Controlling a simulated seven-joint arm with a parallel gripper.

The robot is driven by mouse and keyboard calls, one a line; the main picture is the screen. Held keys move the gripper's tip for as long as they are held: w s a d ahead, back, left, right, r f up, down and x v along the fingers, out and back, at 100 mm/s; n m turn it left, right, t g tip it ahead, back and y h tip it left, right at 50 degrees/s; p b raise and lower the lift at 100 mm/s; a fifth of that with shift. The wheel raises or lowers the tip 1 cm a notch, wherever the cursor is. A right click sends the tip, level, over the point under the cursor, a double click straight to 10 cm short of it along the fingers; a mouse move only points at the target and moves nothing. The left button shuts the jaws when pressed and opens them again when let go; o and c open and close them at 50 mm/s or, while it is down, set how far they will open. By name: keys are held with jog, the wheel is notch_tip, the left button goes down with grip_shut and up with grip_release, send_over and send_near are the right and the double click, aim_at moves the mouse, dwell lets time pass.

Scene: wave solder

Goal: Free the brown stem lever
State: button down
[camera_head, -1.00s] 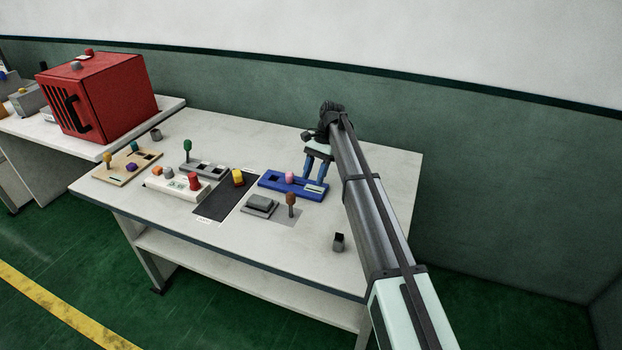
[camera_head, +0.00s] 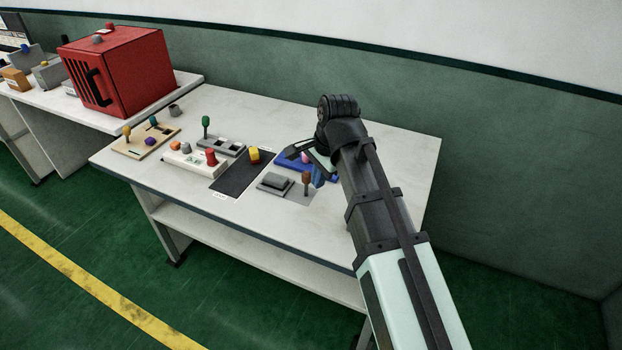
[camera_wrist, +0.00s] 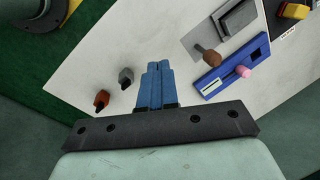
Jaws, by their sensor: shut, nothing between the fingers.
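The brown stem lever (camera_head: 306,178) stands upright on a light grey plate, right of a raised grey block (camera_head: 274,182). In the wrist view its brown knob (camera_wrist: 209,57) is right of my fingers, with its base partly hidden under the knob. My gripper (camera_head: 318,180) has blue fingers, close to the lever in the head view. In the wrist view my gripper (camera_wrist: 153,66) is shut and empty, with a clear gap to the lever.
A blue board (camera_wrist: 232,70) with a pink knob (camera_wrist: 243,71) lies beside the lever's plate; my arm partly hides it in the head view. A grey piece (camera_wrist: 126,76) and an orange-brown piece (camera_wrist: 101,98) are left of my fingers. A black mat (camera_head: 240,177) holds a yellow block (camera_head: 254,155).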

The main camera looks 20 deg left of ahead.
jog(key=w+m+t, duration=0.2)
jog(key=m, duration=0.3)
send_over(308, 188)
jog(key=s+d, duration=0.2)
jog(key=d, duration=0.1)
jog(key=shift+y, duration=0.4)
jog(key=f, duration=0.9)
jog(key=shift+s+a, duration=0.15)
jog(key=shift+s, duration=0.05)
jog(key=shift+w+a, duration=0.55)
jog(key=shift+w+g, duration=1.1)
jog(key=shift+w, duration=1)
jog(key=shift+f, duration=0.1)
